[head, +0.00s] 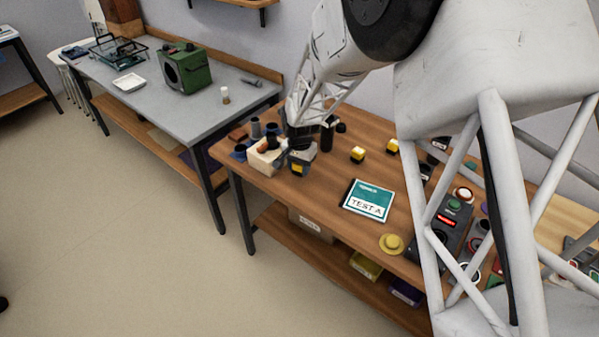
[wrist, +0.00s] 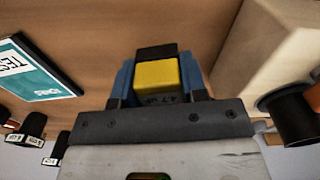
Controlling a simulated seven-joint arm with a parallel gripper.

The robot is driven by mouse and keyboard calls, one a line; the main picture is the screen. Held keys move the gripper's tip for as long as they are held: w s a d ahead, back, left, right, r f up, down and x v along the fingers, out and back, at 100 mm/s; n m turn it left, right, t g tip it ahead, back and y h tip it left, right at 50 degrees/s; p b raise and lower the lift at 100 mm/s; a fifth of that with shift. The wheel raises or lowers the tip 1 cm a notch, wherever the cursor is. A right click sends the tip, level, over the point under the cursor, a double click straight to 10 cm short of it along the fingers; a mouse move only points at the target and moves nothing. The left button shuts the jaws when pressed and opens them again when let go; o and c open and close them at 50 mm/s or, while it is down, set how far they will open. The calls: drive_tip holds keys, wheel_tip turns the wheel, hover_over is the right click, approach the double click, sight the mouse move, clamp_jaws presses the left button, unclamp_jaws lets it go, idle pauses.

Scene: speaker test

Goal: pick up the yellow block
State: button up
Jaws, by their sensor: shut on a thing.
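A yellow block (wrist: 157,74) with dark print on its near edge sits between the blue fingers of my gripper (wrist: 158,80) in the wrist view. The fingers touch it on both sides, and my gripper is shut on it. In the head view my gripper (head: 302,155) is over the left end of the wooden table, and a little of the yellow block (head: 298,169) shows at its tip. I cannot tell how far the block is from the tabletop.
A pale box (head: 263,160) stands close left of my gripper, among dark cylinders. Two small yellow-topped blocks (head: 357,154) (head: 393,146) and a teal "TEST A" booklet (head: 368,200) lie to the right.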

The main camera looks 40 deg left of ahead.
drive_tip(key=s+d+r, duration=0.1)
drive_tip(key=s+d, duration=0.9)
drive_tip(key=d, duration=0.2)
drive_tip(key=shift+d+r, duration=0.2)
drive_tip(key=shift+r, duration=0.05)
idle(0.6)
drive_tip(key=w+d, duration=0.1)
drive_tip(key=d, duration=0.5)
drive_tip(key=w+d+r+m, duration=0.1)
drive_tip(key=d, duration=0.5)
drive_tip(key=w+d+m, duration=0.1)
drive_tip(key=d, duration=0.5)
drive_tip(key=shift+r, duration=0.15)
drive_tip(key=shift+d, duration=0.55)
hover_over(368, 200)
drive_tip(key=shift+s+d+f, duration=0.1)
drive_tip(key=shift+s+f, duration=0.05)
drive_tip(key=shift+f, duration=0.55)
